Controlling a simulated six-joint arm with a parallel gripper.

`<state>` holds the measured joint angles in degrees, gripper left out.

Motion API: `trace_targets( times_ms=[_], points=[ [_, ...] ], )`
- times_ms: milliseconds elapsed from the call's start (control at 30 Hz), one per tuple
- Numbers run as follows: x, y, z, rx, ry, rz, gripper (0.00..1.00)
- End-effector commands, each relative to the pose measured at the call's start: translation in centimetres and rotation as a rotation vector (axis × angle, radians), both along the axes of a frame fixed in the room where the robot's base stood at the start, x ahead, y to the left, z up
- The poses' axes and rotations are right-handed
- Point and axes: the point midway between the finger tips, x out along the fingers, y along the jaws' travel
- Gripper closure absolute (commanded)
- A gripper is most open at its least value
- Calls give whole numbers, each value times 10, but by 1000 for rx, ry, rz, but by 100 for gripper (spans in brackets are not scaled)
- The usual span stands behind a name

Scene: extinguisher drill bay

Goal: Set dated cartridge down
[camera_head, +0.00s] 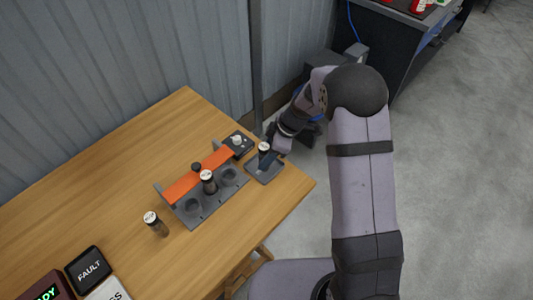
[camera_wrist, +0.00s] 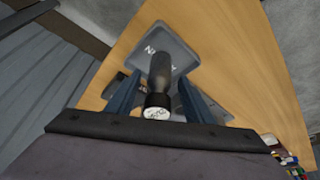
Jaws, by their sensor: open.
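A dark cartridge with a white marked top (camera_head: 264,147) stands upright over a small grey tray (camera_head: 266,174) at the table's right end, and its base appears to rest there. In the wrist view the cartridge (camera_wrist: 160,76) is between my fingers, and the tray (camera_wrist: 182,50) with partly hidden white lettering lies beyond it. My gripper (camera_wrist: 160,97) is open, with one blue finger on each side of the cartridge and gaps showing. In the head view my gripper (camera_head: 270,145) is partly hidden at the cartridge. The writing on its top is too small to read.
A grey holder (camera_head: 192,210) with round wells and an orange bar (camera_head: 197,176) holds another cartridge (camera_head: 208,183). One more cartridge (camera_head: 156,224) stands on the wooden table (camera_head: 110,175). A knobbed box (camera_head: 238,144) is beside the tray. A FAULT panel (camera_head: 88,268) lies front left.

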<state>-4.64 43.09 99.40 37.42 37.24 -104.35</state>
Motion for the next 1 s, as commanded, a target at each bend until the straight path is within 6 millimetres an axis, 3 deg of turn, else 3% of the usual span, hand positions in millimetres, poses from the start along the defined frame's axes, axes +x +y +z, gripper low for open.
trace_targets(
  times_ms=[267,700,1000],
  points=[
    [-1,-13,30,0,-6,-2,52],
    [-6,-40,98,1,-5,-2,52],
    [-9,-45,112,1,0,0,52]
  ],
)
